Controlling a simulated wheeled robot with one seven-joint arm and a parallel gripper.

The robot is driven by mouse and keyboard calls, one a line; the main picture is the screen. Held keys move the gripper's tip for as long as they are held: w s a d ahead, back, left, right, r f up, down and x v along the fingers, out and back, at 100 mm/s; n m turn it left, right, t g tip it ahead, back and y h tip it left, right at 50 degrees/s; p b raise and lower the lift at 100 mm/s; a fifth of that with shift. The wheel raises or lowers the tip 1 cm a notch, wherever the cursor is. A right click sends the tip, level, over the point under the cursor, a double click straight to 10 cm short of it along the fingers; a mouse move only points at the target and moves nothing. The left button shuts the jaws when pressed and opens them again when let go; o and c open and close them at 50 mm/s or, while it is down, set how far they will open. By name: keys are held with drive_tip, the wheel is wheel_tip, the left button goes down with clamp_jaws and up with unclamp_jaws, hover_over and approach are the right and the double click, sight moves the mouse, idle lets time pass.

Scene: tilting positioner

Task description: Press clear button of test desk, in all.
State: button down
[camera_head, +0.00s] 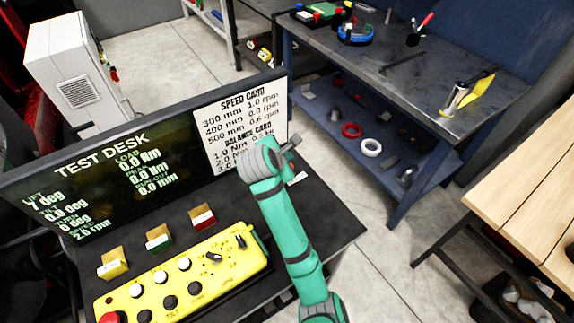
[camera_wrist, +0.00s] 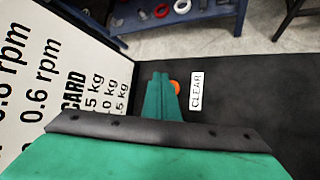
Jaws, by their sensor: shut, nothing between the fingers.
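The test desk (camera_head: 322,225) has a black top and an upright panel with a lit screen (camera_head: 105,180) that reads TEST DESK. The clear button is a small orange round (camera_wrist: 175,86) in the wrist view, partly covered by my fingers. The white CLEAR label (camera_wrist: 196,90) lies just right of it, and a small white label shows beside my arm in the head view (camera_head: 297,178). My gripper (camera_wrist: 160,76) is shut and empty, its tips beside or over the button. I cannot tell whether they touch it.
A yellow control box (camera_head: 185,277) with several buttons and knobs sits at the desk's front. Yellow, green and red blocks (camera_head: 158,240) stand behind it. A white card panel (camera_head: 243,125) rises close to my gripper. A blue workbench (camera_head: 400,75) stands behind, a wooden table (camera_head: 530,190) at right.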

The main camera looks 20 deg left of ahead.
drive_tip(key=shift+r, duration=1.9)
